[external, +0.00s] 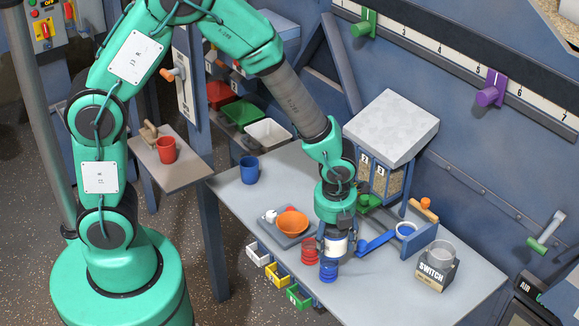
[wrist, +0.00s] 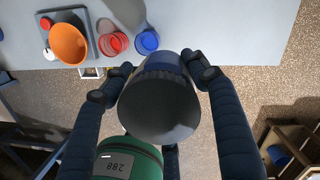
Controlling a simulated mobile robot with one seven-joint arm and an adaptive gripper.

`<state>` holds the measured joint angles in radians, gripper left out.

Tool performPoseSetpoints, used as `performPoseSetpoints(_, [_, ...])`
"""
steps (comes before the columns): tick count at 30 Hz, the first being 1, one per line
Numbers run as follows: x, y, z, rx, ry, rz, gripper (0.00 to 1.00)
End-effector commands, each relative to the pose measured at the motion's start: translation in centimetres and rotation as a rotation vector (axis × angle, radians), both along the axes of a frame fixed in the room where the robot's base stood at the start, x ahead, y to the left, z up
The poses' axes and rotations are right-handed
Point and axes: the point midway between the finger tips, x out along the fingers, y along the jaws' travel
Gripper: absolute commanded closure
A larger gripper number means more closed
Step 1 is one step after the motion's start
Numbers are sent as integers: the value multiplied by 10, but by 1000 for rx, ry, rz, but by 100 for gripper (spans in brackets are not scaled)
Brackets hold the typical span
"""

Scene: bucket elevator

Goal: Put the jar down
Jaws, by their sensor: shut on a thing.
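The jar (external: 336,247) is pale-sided and hangs between the fingers of my gripper (external: 335,238) in the external view. In the wrist view the jar (wrist: 158,108) shows a wide dark round end facing the camera, with a bluish edge behind it. The jar is beside the blue ringed container (external: 329,270) and the red ringed container (external: 309,251) on the grey table (external: 400,298). I cannot tell the gap between its base and the table.
An orange bowl (external: 292,222) sits on a grey scale at the left. A blue mug (external: 249,169) stands farther left. A hopper (external: 391,128), blue chute (external: 376,243) and SWITCH box (external: 437,270) stand to the right. Small bins (external: 278,273) hang below the front edge. The front right tabletop is clear.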

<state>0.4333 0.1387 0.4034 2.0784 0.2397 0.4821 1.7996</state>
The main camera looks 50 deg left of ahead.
Motion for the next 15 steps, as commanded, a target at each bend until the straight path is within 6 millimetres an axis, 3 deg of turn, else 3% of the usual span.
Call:
performPoseSetpoints(8, [58, 48, 6, 0, -2, 136, 80])
performPoseSetpoints(15, [105, 102, 8, 0, -2, 263, 79])
